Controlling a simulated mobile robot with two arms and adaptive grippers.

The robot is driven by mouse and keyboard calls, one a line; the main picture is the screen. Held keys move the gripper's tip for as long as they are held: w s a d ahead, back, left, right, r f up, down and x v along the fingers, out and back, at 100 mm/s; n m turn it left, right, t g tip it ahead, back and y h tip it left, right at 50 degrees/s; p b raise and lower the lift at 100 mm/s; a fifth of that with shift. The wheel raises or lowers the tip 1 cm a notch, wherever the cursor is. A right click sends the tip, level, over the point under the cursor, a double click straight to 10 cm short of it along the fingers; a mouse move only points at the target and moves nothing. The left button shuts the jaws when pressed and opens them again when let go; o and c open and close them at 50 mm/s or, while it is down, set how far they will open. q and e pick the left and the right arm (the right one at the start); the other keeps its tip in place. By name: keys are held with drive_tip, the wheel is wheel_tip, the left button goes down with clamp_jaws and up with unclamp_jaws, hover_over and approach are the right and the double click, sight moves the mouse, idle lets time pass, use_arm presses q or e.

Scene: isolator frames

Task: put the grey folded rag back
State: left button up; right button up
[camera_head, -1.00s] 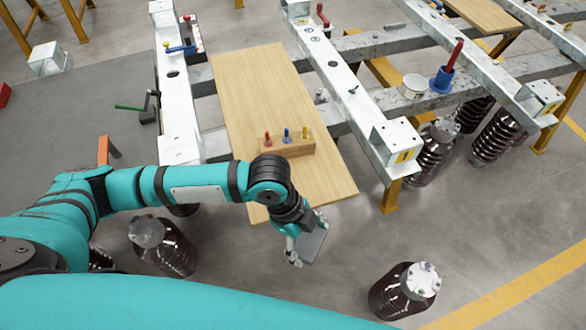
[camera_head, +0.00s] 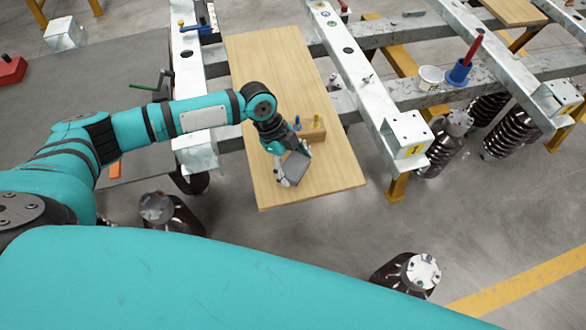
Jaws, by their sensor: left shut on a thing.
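The grey folded rag (camera_head: 295,169) is a small dark grey flat piece, tilted, in the head view. My left gripper (camera_head: 288,166) is shut on it and holds it over the near part of the wooden board (camera_head: 250,85). I cannot tell whether the rag touches the board. My left gripper is just in front of a wooden block (camera_head: 316,132) with a blue and a yellow peg showing. My left wrist covers the left part of the block. My right gripper does not show.
The board lies across a pale metal frame (camera_head: 350,70). A white tub (camera_head: 429,77) and a blue holder with a red handle (camera_head: 459,72) stand on the frame to the right. Dark ribbed insulators (camera_head: 449,143) are under and around it. A grey surface (camera_head: 100,90) lies left.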

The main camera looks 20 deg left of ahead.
sight(293, 171)
use_arm(q)
wheel_tip(293, 171, down, 2)
drive_tip(key=shift+f+p, duration=0.2)
drive_tip(key=shift+p, duration=0.1)
drive_tip(key=shift+f, duration=0.55)
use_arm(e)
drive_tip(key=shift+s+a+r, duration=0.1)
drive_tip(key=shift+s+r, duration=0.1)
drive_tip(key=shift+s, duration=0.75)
use_arm(q)
drive_tip(key=o, duration=1)
drive_tip(key=shift+c, duration=0.2)
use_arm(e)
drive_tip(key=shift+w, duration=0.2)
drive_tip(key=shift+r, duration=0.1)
use_arm(q)
drive_tip(key=shift+r, duration=0.25)
drive_tip(key=b+v, duration=0.1)
drive_tip(key=v, duration=1)
drive_tip(key=shift+r, duration=0.35)
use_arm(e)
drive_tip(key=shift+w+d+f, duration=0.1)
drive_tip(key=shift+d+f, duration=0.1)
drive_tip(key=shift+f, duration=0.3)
